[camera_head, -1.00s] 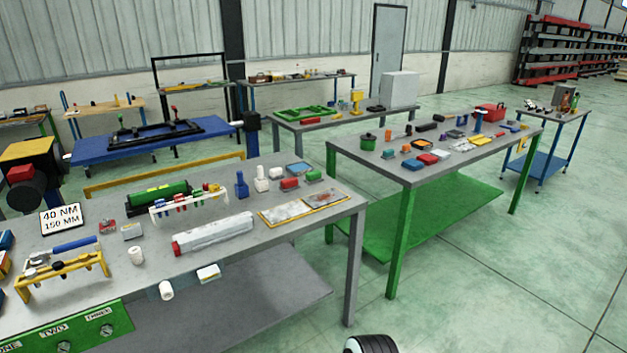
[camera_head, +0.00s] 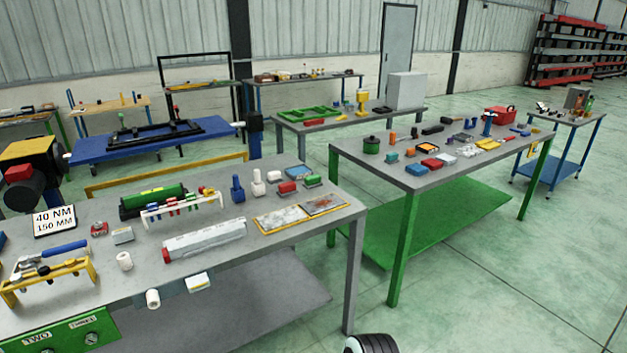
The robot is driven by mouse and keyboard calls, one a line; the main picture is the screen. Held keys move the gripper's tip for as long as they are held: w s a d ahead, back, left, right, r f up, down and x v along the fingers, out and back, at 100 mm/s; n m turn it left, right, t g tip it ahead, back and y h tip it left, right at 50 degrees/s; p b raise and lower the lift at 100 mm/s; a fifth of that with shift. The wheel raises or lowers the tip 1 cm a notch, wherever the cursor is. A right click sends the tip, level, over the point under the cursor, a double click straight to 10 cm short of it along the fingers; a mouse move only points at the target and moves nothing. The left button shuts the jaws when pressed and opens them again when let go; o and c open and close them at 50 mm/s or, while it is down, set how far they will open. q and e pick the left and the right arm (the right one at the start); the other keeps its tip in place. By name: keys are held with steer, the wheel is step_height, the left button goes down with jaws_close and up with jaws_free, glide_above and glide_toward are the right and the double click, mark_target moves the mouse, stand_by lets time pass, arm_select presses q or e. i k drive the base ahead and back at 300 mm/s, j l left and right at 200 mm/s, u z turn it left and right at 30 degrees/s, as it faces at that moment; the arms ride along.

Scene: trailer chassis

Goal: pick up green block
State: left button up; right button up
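A small green block (camera_head: 313,181) lies near the back right of the near grey table (camera_head: 340,213). Neither of my grippers can be made out. A black and white rounded part at the bottom edge keeps its place in the picture and seems to be mine.
Left of the blocks stand white (camera_head: 258,184) and blue (camera_head: 238,189) upright pieces. Two framed plates (camera_head: 282,220) lie in front of them. The green-legged table (camera_head: 345,160) stands to the right, with several small items. Open floor lies at the right front.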

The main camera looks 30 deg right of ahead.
mark_target(312, 182)
steer(key=i+l+u, duration=0.15)
steer(key=l, duration=0.95)
steer(key=l+u, duration=0.2)
steer(key=l, duration=0.9)
